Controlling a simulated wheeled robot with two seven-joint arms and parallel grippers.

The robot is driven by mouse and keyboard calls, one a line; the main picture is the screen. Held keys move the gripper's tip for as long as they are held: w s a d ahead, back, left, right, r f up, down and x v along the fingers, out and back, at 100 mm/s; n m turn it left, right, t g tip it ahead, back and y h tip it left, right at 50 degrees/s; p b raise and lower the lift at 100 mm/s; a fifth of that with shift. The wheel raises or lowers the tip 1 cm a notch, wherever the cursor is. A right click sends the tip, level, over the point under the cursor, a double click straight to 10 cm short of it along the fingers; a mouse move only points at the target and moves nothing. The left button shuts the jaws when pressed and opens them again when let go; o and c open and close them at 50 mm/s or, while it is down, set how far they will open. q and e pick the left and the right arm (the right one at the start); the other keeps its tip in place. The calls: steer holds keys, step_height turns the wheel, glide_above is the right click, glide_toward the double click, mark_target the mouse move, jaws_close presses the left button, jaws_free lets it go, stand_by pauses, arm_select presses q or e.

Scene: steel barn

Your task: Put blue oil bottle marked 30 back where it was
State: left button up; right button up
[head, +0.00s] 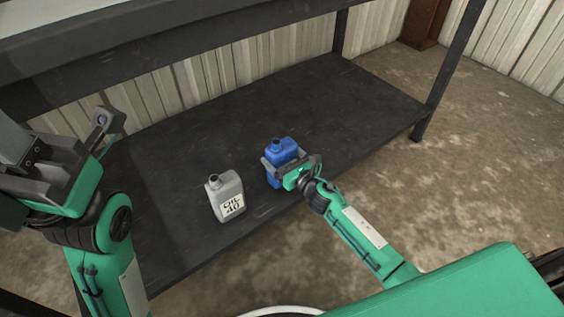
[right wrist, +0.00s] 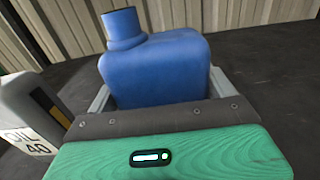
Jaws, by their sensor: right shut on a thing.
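The blue oil bottle (head: 284,149) is upright at the front part of the dark shelf, between the fingers of my right gripper (head: 282,165). My right gripper is shut on it. In the right wrist view the blue bottle (right wrist: 155,65) stands in front of the palm, with its neck at the upper left and a finger on either side. Its number label is hidden. I cannot tell whether its base touches the shelf. My left gripper (head: 103,128) is at the left of the head view, away from the bottles; its jaw opening is unclear.
A grey bottle marked OIL 40 (head: 226,196) stands on the dark shelf (head: 350,105) just left of the blue one; it also shows in the right wrist view (right wrist: 32,115). An upper shelf (head: 150,35) overhangs the back. The shelf's right part is clear. A post (head: 440,85) stands at the right.

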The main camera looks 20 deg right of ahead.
steer(key=shift+f, duration=0.35)
steer(key=o, duration=0.9)
steer(key=shift+f, duration=0.2)
steer(key=o, duration=0.3)
steer(key=shift+r, duration=0.15)
